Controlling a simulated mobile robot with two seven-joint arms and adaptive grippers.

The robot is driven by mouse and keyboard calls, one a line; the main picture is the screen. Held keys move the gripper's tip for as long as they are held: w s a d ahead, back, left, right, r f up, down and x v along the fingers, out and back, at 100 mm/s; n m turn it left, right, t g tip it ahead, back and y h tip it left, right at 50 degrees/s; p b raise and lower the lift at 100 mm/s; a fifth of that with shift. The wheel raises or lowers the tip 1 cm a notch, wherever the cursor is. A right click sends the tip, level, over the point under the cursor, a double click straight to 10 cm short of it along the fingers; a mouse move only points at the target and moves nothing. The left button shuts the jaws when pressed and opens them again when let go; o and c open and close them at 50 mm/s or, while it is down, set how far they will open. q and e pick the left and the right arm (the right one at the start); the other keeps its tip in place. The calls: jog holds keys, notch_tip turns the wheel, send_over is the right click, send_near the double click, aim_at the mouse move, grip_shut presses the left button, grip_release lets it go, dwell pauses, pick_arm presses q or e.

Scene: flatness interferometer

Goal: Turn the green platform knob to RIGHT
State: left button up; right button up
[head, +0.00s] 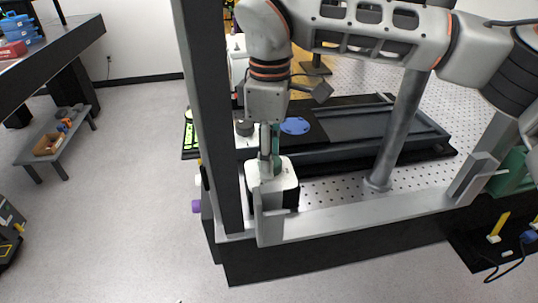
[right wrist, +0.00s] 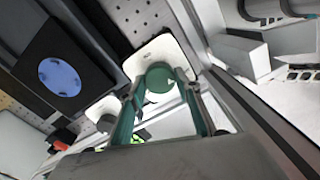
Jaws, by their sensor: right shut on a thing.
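The green platform knob (right wrist: 160,76) shows in the right wrist view as a round green cap on a white-topped box (right wrist: 148,55). My right gripper (right wrist: 160,88) has a teal finger on each side of the knob and is shut on it. In the head view my right gripper (head: 270,168) points down onto the same white-topped box (head: 286,176), behind the front frame rail. The fingers hide most of the knob there, and I cannot read any markings beside it. My left gripper is not in view.
A blue disc (head: 295,126) lies on the dark stage behind the box; it also shows in the right wrist view (right wrist: 60,77). A grey upright post (head: 207,120) stands close left of my gripper. A grey rail (head: 370,211) runs along the front. A perforated plate surrounds the stage.

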jog(key=o, duration=1.1)
jog(key=shift+d+f, duration=0.1)
jog(key=shift+d, duration=0.05)
notch_tip(320, 180, up, 8)
jog(key=shift+f, duration=0.2)
jog(key=shift+f, duration=0.1)
